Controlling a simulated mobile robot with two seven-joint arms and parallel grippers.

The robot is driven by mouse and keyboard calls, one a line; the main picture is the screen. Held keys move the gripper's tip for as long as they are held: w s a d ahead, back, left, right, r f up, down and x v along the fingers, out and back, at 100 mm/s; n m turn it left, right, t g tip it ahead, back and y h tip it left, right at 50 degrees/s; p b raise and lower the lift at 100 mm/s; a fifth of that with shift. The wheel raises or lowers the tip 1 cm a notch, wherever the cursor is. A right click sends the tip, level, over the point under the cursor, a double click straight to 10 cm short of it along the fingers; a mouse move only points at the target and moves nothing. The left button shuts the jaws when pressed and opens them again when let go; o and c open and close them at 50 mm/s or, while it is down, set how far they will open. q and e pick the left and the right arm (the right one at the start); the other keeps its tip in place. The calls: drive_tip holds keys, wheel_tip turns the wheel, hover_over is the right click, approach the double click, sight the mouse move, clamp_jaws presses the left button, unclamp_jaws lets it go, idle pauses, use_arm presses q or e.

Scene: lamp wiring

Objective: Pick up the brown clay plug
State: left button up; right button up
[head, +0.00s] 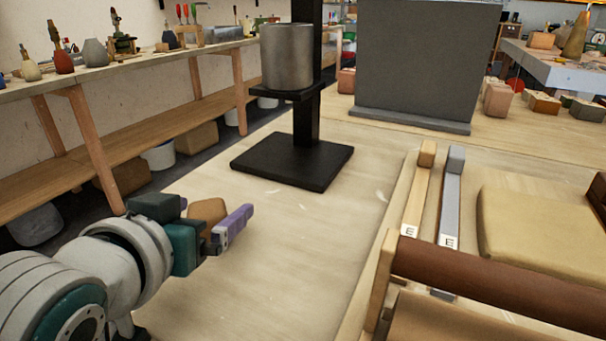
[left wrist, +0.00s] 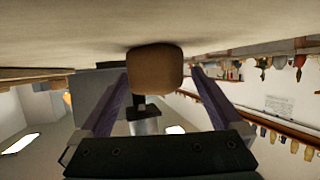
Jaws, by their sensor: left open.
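The brown clay plug (head: 207,211) is a rounded block on the pale table at the left, partly hidden behind my left gripper in the head view. My left gripper (head: 236,224) is open, low over the table beside the plug, with its purple finger pointing right. In the left wrist view, which looks upside down, the plug (left wrist: 155,70) shows ahead between the two spread purple fingers (left wrist: 159,80). I cannot tell whether either finger touches it. My right gripper is not in view.
A black stand (head: 300,160) holding a grey metal cylinder (head: 287,56) is behind the plug. A wooden frame with a dark brown roller (head: 480,283) and a tan slab (head: 545,230) is at the right. The table middle is clear. A shelf bench (head: 150,70) runs along the left wall.

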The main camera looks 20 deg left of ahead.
use_arm(q)
drive_tip(key=shift+w, duration=0.1)
drive_tip(key=shift+s+d+f, duration=0.1)
drive_tip(key=shift+s+d, duration=0.05)
drive_tip(key=shift+s, duration=0.15)
drive_tip(key=shift+c, duration=0.6)
clamp_jaws()
